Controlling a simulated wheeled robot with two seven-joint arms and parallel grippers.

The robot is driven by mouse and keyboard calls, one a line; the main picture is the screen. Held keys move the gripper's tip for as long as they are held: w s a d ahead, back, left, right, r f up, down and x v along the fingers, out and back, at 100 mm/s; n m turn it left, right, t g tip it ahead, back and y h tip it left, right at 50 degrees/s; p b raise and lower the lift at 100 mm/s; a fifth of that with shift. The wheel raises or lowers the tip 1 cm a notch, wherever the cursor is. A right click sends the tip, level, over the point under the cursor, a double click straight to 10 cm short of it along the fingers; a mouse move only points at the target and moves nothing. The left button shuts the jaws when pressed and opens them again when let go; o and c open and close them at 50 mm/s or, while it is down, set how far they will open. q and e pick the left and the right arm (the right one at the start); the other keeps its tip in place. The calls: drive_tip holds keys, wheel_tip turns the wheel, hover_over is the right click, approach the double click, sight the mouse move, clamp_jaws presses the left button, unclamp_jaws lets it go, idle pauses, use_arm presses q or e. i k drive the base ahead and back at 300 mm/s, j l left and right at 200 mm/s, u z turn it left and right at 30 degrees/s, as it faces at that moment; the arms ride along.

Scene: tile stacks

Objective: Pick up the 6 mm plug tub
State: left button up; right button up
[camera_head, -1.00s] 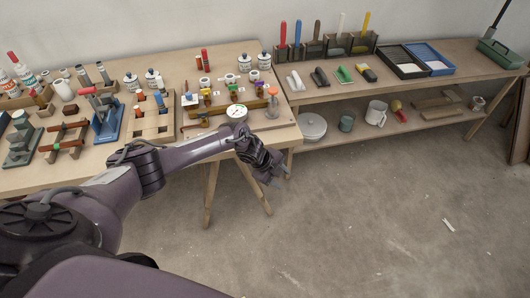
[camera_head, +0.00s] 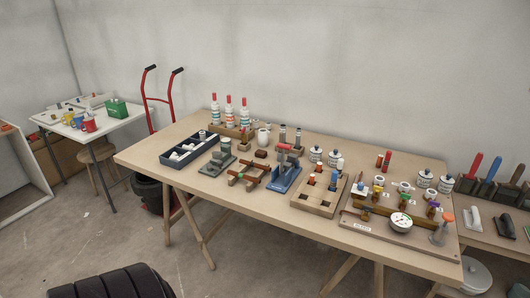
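Several white tubs with dark lids stand on the wooden workbench. One pair, a tub (camera_head: 316,155) and its neighbour (camera_head: 333,158), is behind the wooden block with holes. Another pair, a tub (camera_head: 424,179) and a tub (camera_head: 445,185), is at the back right corner. Their labels are too small to read, so I cannot tell which is the 6 mm plug tub. Neither of my grippers is in view. Only a dark ribbed part of my own body shows at the bottom left.
The workbench (camera_head: 140,157) also holds a dark compartment tray (camera_head: 167,158), a blue stand (camera_head: 283,182), a wooden block (camera_head: 312,202) and a gauge board (camera_head: 362,228). Bottles (camera_head: 230,112) stand at the back. A red hand truck (camera_head: 147,100) is behind its left end. The floor in front is clear.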

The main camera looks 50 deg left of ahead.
sight(314, 158)
drive_tip(key=j+u, duration=0.4)
drive_tip(key=i+j+u, duration=0.1)
drive_tip(key=u, duration=0.3)
drive_tip(key=i+j+u, duration=0.15)
drive_tip(key=j+u, duration=0.25)
drive_tip(key=i+j+u, duration=0.15)
drive_tip(key=u, duration=0.25)
